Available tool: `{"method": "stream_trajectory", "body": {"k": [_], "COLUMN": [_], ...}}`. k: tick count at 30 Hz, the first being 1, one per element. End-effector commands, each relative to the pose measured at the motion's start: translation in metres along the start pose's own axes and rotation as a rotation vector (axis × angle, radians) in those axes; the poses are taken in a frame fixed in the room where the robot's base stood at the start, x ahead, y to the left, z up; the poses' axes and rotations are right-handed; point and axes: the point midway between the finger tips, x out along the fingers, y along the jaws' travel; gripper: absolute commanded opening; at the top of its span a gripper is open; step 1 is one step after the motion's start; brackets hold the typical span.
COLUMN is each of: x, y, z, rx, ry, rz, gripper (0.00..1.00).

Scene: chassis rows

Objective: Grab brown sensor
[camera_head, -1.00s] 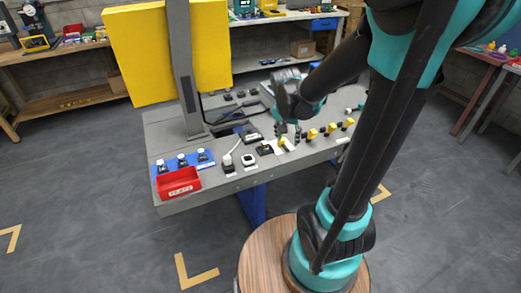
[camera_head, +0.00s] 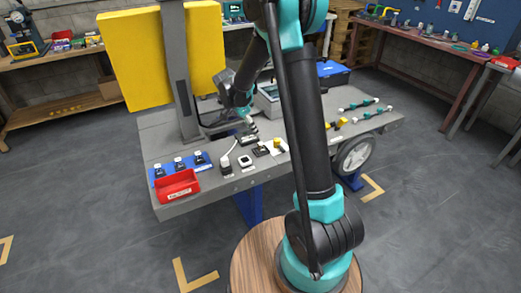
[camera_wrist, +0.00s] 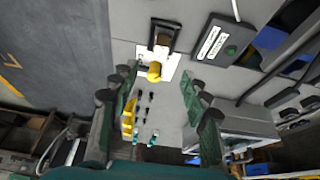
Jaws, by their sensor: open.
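The brown sensor (camera_head: 260,150) appears as a small dark block in the front row on the grey bench; its brown colour is hard to confirm there. In the wrist view, a dark brown-looking block (camera_wrist: 163,35) sits on a white card, beyond my fingertips at the top middle. In the head view my gripper (camera_head: 250,124) hangs above the bench, just behind the row.
A black box with a green button (camera_wrist: 222,42) lies beside the sensor. A white-topped part (camera_head: 245,160) and white cable are left of it. A red bin (camera_head: 178,185) and blue mat (camera_head: 182,164) stand farther left. A grey column (camera_head: 180,70) rises behind.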

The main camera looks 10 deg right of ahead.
Motion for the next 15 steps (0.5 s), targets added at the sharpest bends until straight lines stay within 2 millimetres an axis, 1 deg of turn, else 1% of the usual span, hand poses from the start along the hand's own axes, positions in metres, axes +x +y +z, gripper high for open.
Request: {"method": "stream_trajectory", "body": {"k": [1, 7, 10, 15], "x": [0.011, 0.049, 0.062, 0.072], "y": [-0.001, 0.0, 0.0, 0.0], "z": [0.0, 0.0, 0.0, 0.0], "rx": [0.001, 0.001, -0.001, -0.001], "ry": [0.0, 0.0, 0.0, 0.0], "rz": [0.0, 0.001, 0.001, 0.0], "gripper": [0.47, 0.47, 0.47, 0.47]}}
